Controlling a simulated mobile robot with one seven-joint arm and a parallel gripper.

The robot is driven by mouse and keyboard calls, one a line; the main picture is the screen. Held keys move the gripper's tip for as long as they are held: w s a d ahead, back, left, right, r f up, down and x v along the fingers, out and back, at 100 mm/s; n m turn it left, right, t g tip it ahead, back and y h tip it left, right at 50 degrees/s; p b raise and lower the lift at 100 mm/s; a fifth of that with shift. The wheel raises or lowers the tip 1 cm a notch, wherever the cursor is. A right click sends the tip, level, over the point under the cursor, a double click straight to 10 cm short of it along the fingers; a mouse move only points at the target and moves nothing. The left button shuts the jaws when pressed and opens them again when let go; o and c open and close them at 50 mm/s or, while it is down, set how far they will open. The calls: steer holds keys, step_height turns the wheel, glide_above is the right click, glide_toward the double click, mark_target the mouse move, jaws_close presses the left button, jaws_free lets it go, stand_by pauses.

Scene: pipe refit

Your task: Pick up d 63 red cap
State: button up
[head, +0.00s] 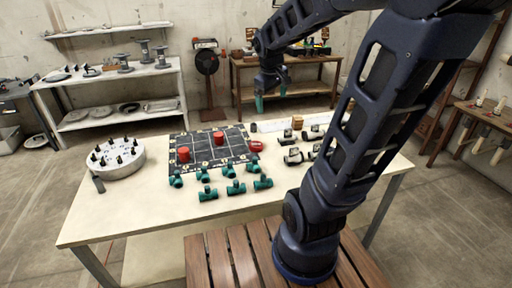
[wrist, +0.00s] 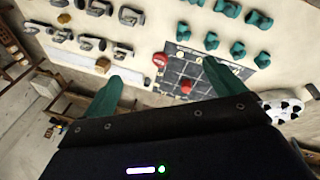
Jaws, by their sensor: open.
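Three red pieces show on or by the dark gridded mat (head: 238,150) on the table. One red cap (head: 183,153) stands at the mat's left side, and another red cap (head: 219,138) stands near its middle. A third red piece (head: 256,146) lies at the mat's right edge. I cannot read which is d 63. In the wrist view a red piece (wrist: 160,59) is at the mat's edge and a red cap (wrist: 186,86) is on the mat. My gripper (head: 270,97) is open and empty, with green fingers, above and beyond the table's far side.
Several green pipe fittings (head: 236,187) lie in front of the mat. Several grey fittings (head: 293,156) lie to its right. A round white holder with black pieces (head: 117,160) stands at the left. The table's front left (head: 130,215) is clear.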

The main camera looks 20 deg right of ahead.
steer(key=w+f+n+g+h, duration=0.1)
steer(key=w+f+n, duration=0.2)
steer(key=w+f, duration=0.35)
steer(key=w+f+n+g+h, duration=0.1)
steer(key=w+f+n, duration=0.2)
steer(key=w, duration=0.6)
steer(key=n+h, duration=0.1)
steer(key=n, duration=0.6)
glide_toward(256, 144)
steer(key=shift+g, duration=0.3)
steer(key=shift+w+x, duration=0.2)
steer(key=shift+x, duration=2.05)
steer(key=shift+w+x, duration=0.15)
steer(key=shift+x, duration=2.1)
steer(key=c, duration=1)
steer(key=shift+r, duration=0.1)
steer(key=shift+c, duration=0.2)
